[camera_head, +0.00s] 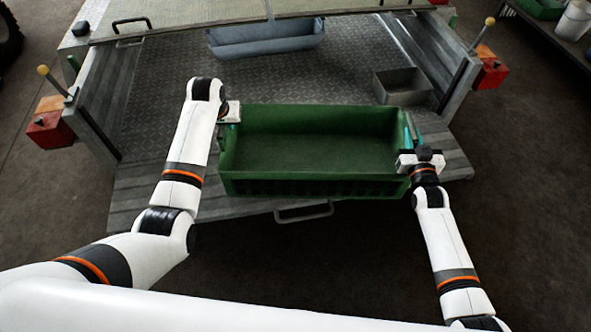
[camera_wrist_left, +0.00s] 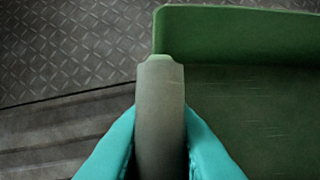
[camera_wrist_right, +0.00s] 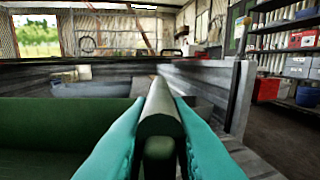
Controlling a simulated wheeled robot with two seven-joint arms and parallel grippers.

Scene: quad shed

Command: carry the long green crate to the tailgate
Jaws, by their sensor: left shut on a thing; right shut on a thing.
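The long green crate (camera_head: 315,187) is upright and looks empty, over the lowered tailgate (camera_head: 150,192) in the head view. I cannot tell whether it touches the tailgate or hangs just above it. My left gripper (camera_head: 229,112) is shut on the crate's left end wall. In the left wrist view its teal fingers (camera_wrist_left: 160,150) straddle the wall's rim. My right gripper (camera_head: 411,150) is shut on the crate's right end wall. Its teal fingers (camera_wrist_right: 158,145) straddle that rim in the right wrist view. The crate hides the middle of the tailgate.
A blue-grey bin (camera_head: 265,38) and a small grey box (camera_head: 402,86) sit on the tread-plate bed (camera_head: 165,90) behind the crate. Side walls with red lamps (camera_head: 50,130) flank the bed. A shelf with a white bucket (camera_head: 574,20) stands far right. Floor at the right is clear.

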